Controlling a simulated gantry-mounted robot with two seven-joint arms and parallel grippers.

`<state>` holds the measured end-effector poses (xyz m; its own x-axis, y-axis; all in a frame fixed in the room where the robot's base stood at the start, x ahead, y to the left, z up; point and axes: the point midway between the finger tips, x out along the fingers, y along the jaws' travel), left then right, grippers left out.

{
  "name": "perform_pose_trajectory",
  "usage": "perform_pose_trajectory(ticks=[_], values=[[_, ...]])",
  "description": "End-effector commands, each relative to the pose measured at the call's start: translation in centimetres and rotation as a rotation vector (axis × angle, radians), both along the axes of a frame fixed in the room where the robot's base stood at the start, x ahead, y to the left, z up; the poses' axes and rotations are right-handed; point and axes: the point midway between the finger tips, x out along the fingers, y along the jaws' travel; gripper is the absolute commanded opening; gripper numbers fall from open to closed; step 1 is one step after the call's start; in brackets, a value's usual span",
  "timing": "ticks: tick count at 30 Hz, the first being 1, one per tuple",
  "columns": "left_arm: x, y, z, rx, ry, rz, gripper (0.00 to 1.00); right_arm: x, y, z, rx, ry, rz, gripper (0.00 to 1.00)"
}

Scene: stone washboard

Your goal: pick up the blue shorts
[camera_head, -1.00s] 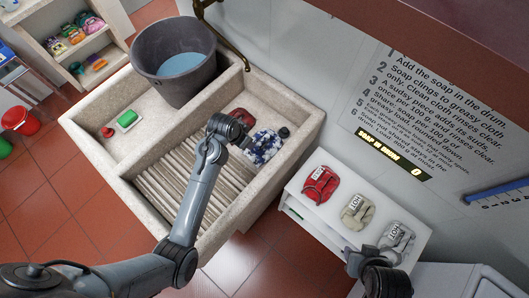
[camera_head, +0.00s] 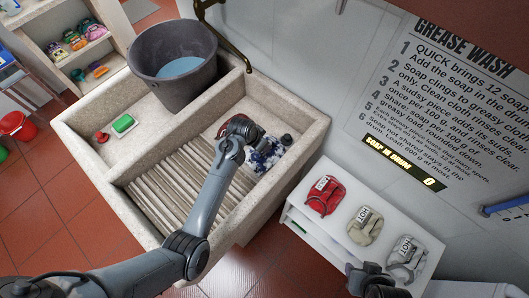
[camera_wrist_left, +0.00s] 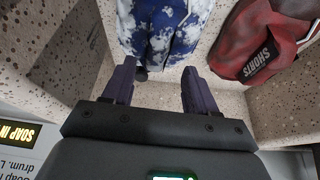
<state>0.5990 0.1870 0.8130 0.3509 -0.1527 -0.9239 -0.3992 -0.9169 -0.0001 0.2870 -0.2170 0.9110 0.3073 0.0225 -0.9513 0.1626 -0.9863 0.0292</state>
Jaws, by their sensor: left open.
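The blue shorts (camera_head: 267,155), a blue-and-white mottled cloth, lie in the right part of the stone basin. In the left wrist view the blue cloth (camera_wrist_left: 160,30) lies ahead of and between my left gripper's two spread fingers. My left gripper (camera_wrist_left: 157,88) is open and holds nothing. In the head view my left gripper (camera_head: 248,138) is at the left edge of the shorts and hides part of them; I cannot tell whether it touches them. My right gripper (camera_head: 374,278) shows at the bottom right, dark, its fingers not clear.
Dark red shorts (camera_wrist_left: 270,40) labelled SHORTS lie beside the blue cloth. The basin's stone walls (camera_head: 293,180) and ribbed washboard (camera_head: 170,195) surround the area. A grey bucket (camera_head: 150,60) of water stands at the back. A white shelf (camera_head: 305,218) holds folded clothes.

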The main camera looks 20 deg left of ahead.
Motion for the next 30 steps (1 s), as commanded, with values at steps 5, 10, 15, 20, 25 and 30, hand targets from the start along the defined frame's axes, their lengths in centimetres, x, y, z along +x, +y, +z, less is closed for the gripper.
perform_pose_trajectory(ticks=[5, 10, 15, 20, 25, 30], values=[[0.2, -0.7, -2.5, 0.0, 0.001, -0.001, 0.57, 0.0, -0.1, -0.8, -0.003, 0.001, 0.002, 0.43], [0.8, -0.9, -4.0, 0.0, 0.001, -0.001, 0.57, 0.0, -0.2, -1.3, -0.009, 0.001, 0.005, 0.43], [1.0, -1.0, -4.2, 0.0, 0.0, -0.001, 0.57, 0.0, -0.2, -1.3, -0.01, 0.002, 0.006, 0.43], [0.9, -1.0, -4.2, 0.0, 0.0, -0.001, 0.54, 0.0, -0.2, -1.3, -0.01, 0.002, 0.006, 0.43], [0.9, -1.0, -4.2, 0.0, 0.0, -0.001, 0.28, 0.0, -0.2, -1.3, -0.007, 0.002, 0.004, 0.43], [0.9, -1.0, -4.2, 0.0, 0.0, -0.001, 0.02, 0.0, -0.1, -1.3, -0.003, 0.002, 0.002, 0.43]])
